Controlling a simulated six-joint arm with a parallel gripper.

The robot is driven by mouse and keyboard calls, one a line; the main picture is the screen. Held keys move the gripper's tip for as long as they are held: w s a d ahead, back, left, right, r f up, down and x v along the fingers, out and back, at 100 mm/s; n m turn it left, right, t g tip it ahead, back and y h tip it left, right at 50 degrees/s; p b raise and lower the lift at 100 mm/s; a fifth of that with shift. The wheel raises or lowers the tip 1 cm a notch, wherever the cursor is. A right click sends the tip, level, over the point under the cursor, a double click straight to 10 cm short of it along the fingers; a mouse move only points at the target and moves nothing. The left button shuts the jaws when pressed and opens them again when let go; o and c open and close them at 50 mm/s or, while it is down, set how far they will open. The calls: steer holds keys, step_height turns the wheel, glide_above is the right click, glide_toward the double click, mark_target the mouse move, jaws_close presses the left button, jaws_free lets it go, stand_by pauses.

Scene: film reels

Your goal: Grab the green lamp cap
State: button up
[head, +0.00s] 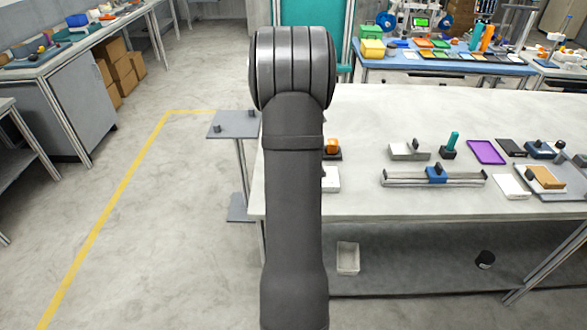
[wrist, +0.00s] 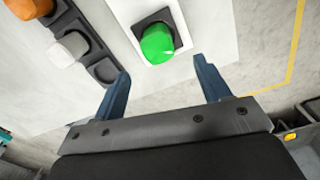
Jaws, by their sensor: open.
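The green lamp cap (wrist: 156,44) shows in the wrist view near the top centre. It sits on a dark square base on a white panel (wrist: 117,13). My gripper (wrist: 162,83) is open, its two blue fingers apart on either side below the cap in the picture. The fingers do not touch the cap, and nothing is between them. In the head view my arm stands in front of the table's left part, and neither the green cap nor my gripper can be made out.
A dark tray with several wells (wrist: 103,70) lies left of the panel in the wrist view, holding an orange cap (wrist: 22,8) and a white cap (wrist: 66,50). In the head view a rail with a blue slider (head: 437,175) and a purple plate (head: 486,152) lie on the table.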

step_height(320, 180, down, 3)
steer(key=shift+d+f, duration=0.2)
steer(key=shift+f, duration=1.1)
steer(key=shift+d+f, duration=0.15)
steer(key=shift+f, duration=1.15)
steer(key=c, duration=1.1)
steer(key=shift+r, duration=0.1)
